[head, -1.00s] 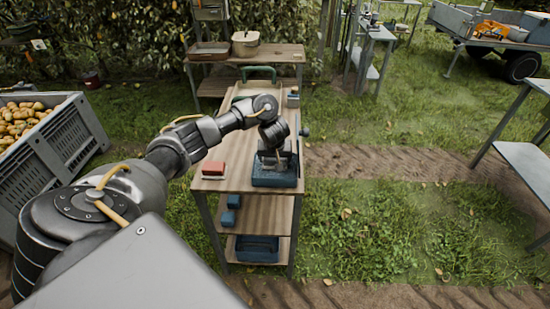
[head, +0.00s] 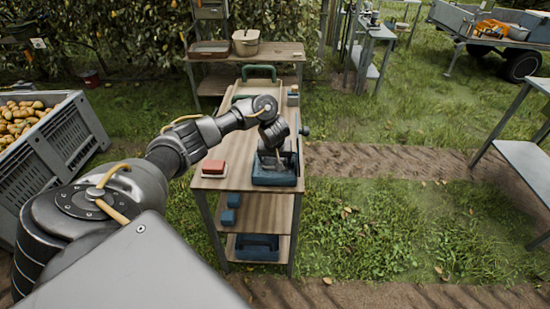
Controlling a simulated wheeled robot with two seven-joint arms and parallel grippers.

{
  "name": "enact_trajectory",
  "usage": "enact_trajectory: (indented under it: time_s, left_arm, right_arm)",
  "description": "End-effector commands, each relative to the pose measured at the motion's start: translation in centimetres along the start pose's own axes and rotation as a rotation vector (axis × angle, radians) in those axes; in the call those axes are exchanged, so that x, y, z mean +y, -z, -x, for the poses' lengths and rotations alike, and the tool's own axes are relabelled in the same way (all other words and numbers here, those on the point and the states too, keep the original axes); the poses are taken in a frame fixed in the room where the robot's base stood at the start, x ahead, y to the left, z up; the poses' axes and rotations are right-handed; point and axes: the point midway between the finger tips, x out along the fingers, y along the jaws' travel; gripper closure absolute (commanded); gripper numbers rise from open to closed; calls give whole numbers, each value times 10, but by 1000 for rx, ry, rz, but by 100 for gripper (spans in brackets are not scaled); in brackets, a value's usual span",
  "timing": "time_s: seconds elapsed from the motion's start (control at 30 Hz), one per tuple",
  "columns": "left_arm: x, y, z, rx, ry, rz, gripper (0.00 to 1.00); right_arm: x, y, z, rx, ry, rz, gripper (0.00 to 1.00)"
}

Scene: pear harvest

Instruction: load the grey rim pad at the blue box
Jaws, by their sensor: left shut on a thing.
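The blue box (head: 274,182) stands at the near right corner of the wooden cart's top. My left gripper (head: 277,160) reaches down over the box from above, with its fingers at or inside the box's opening. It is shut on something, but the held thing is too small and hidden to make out. I cannot pick out the grey rim pad with certainty. My right gripper is not in view.
A red block (head: 213,168) lies left of the box on the cart top (head: 232,184). More blue boxes (head: 257,248) sit on the shelves below. A grey crate of pears (head: 62,140) stands at left. Grass is open to the right.

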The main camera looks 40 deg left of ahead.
Motion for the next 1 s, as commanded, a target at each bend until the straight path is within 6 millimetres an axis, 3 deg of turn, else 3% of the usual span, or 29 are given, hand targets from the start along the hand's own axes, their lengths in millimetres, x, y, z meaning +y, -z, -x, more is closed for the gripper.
enact_trajectory:
  time_s: [1.0]
  left_arm:
    - [0,0,0,0,0,1,37]
  right_arm:
    - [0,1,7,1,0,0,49]
